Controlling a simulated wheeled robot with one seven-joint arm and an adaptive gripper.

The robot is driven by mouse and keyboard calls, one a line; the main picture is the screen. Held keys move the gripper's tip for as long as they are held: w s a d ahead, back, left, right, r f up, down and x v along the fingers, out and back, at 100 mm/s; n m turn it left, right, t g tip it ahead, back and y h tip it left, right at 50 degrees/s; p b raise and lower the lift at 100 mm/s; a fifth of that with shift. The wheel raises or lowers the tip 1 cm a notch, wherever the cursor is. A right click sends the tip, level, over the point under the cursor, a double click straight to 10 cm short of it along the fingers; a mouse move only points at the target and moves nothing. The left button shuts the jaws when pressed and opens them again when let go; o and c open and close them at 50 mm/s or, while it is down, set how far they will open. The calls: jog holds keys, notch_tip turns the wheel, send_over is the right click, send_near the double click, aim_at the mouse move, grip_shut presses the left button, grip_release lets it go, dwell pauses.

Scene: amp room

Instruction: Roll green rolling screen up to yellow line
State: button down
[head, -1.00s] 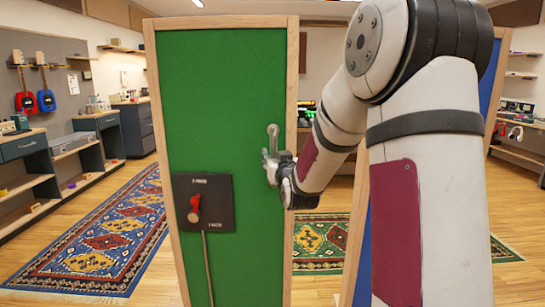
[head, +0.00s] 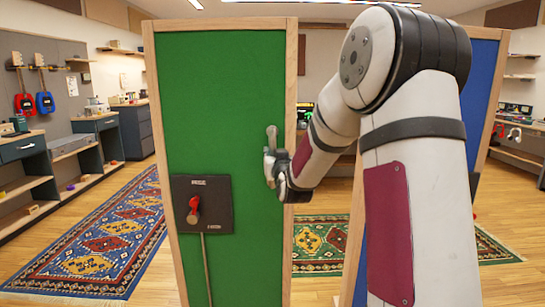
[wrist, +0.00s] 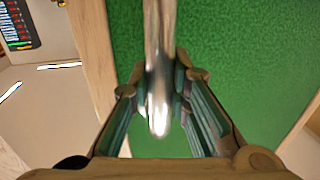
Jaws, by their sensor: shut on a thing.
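The green rolling screen (head: 230,90) stands upright in a light wood frame in front of me. A metal handle (head: 272,136) sits near its right edge. My gripper (head: 270,168) is at this handle. In the wrist view the shiny handle (wrist: 158,50) runs between the two fingers of my gripper (wrist: 163,88), which are shut on it. Green cloth (wrist: 235,50) fills much of the view behind. The screen's foot is out of view. I see no yellow line in these frames.
A blue screen (head: 478,85) stands behind my arm at right. Patterned rugs (head: 110,240) lie on the wooden floor. Shelves and a desk (head: 22,146) line the left wall.

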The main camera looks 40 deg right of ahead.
jog(key=s+d+p, duration=0.1)
jog(key=s+d, duration=0.5)
jog(key=d, duration=0.3)
jog(key=s+d+p, duration=0.1)
jog(key=s+d, duration=0.5)
jog(key=d, duration=0.3)
jog(key=shift+s+d+p, duration=0.35)
jog(key=shift+s+d, duration=0.05)
jog(key=c, duration=1.5)
grip_release()
jog(key=shift+d, duration=0.1)
jog(key=v, duration=1.2)
